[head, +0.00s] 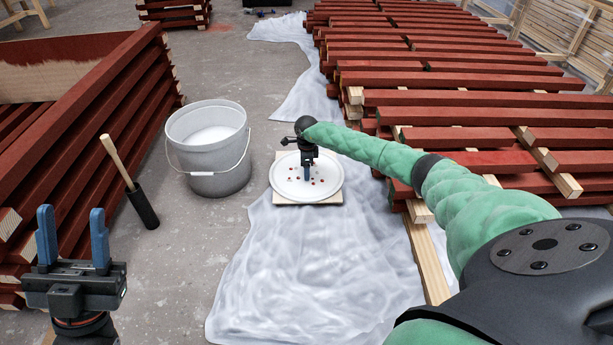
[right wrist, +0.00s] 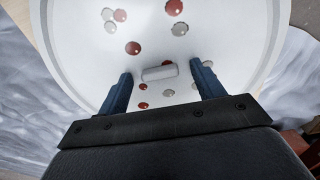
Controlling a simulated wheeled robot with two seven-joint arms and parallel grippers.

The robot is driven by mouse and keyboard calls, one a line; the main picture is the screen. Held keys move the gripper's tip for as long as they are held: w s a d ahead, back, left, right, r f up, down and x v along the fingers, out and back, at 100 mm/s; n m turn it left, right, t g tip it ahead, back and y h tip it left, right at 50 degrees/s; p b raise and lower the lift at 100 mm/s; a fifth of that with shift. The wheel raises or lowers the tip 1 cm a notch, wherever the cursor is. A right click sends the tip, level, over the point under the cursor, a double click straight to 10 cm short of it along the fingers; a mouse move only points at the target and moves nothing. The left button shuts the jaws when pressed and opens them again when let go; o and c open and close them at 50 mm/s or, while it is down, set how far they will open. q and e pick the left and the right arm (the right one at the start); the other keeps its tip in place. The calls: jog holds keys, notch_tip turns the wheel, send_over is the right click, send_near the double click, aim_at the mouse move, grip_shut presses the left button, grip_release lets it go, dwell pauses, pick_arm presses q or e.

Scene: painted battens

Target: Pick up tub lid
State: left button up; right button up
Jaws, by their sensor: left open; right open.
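The tub lid (head: 322,187) is a round white disc with red and pale drops on it. It lies on a wooden board (head: 322,201) on the white sheet. In the right wrist view the lid (right wrist: 75,40) fills most of the picture, with a small white grip (right wrist: 160,72) at its middle. My right gripper (head: 307,174) is over the lid, pointing down. In the right wrist view its open blue fingers (right wrist: 161,70) stand on either side of the grip, with gaps visible. My left gripper (head: 72,215) is open and empty at the lower left, fingers upward.
A grey bucket (head: 207,148) with white contents stands left of the lid. A black holder with a wooden handle (head: 142,205) stands beside the red batten stack (head: 110,110). More red battens (head: 440,100) lie at the right. Bare floor is free below the bucket.

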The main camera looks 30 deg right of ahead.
jog(key=c, duration=1.2)
jog(key=shift+r, duration=0.1)
